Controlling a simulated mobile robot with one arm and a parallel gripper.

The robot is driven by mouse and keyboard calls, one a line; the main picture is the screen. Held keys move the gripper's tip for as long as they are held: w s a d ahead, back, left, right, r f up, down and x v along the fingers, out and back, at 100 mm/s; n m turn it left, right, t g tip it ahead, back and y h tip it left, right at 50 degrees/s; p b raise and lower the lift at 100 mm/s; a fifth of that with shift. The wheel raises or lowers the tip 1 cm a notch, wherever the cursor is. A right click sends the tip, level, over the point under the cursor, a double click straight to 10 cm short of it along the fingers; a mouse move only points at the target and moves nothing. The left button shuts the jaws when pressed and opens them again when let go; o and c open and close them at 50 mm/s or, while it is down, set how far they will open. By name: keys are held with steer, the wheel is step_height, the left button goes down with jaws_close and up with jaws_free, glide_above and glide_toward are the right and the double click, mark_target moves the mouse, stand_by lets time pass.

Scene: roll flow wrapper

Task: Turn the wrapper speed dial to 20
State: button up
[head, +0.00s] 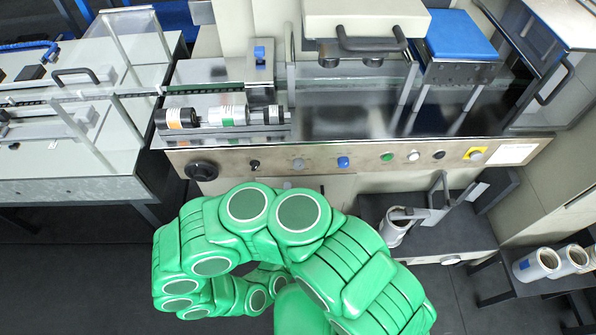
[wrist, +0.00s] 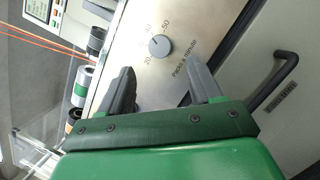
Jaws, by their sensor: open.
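The speed dial (wrist: 159,45) is a small round grey knob on the steel panel in the wrist view. Printed numbers surround it, 20 and 50 among them, with "Packs a minute" beside it. I cannot clearly read where its pointer stands. A similar grey knob (head: 298,164) sits on the front panel in the head view; I cannot tell whether it is the same one. My gripper (wrist: 156,67) is open and empty, its two grey fingers pointing toward the panel. The dial shows beyond the gap between the fingertips, apart from them. My green arm hides the gripper in the head view.
The front panel (head: 225,164) also carries a large black knob (head: 201,170), a blue knob (head: 343,162), a green button (head: 387,157) and a yellow-backed switch (head: 475,153). Film rolls (head: 227,115) lie above it. A dark cabinet handle (wrist: 273,82) is right of my gripper.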

mark_target(299, 168)
steer(key=shift+x, duration=3.85)
steer(key=c, duration=1)
steer(key=shift+c, duration=0.2)
